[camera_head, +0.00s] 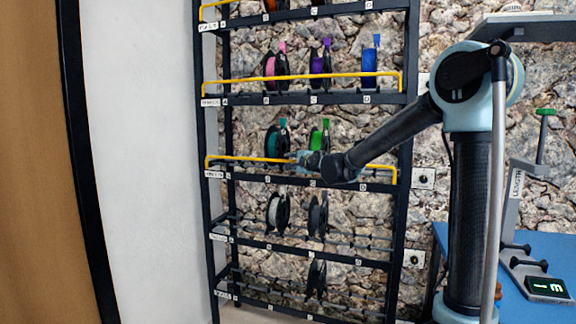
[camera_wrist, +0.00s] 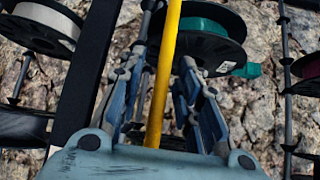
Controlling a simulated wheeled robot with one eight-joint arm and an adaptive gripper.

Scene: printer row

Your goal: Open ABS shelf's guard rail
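The black shelf rack (camera_head: 207,130) has several tiers, some with a yellow guard rail. The tier labels are too small to read surely, so I cannot tell which one says ABS. My gripper (camera_head: 303,160) is at the middle tier's yellow guard rail (camera_head: 250,159), which stands raised across the front of its spools. In the wrist view the rail (camera_wrist: 166,75) runs between the two fingers of my gripper (camera_wrist: 168,70). The fingers look apart, with gaps beside the rail; firm contact does not show.
A teal spool (camera_head: 273,139) and a green spool (camera_head: 318,140) sit behind the rail. Another yellow rail (camera_head: 300,77) crosses the tier above. Lower tiers hold a white spool (camera_head: 276,211) and dark ones. A blue table (camera_head: 540,240) with a device stands at right.

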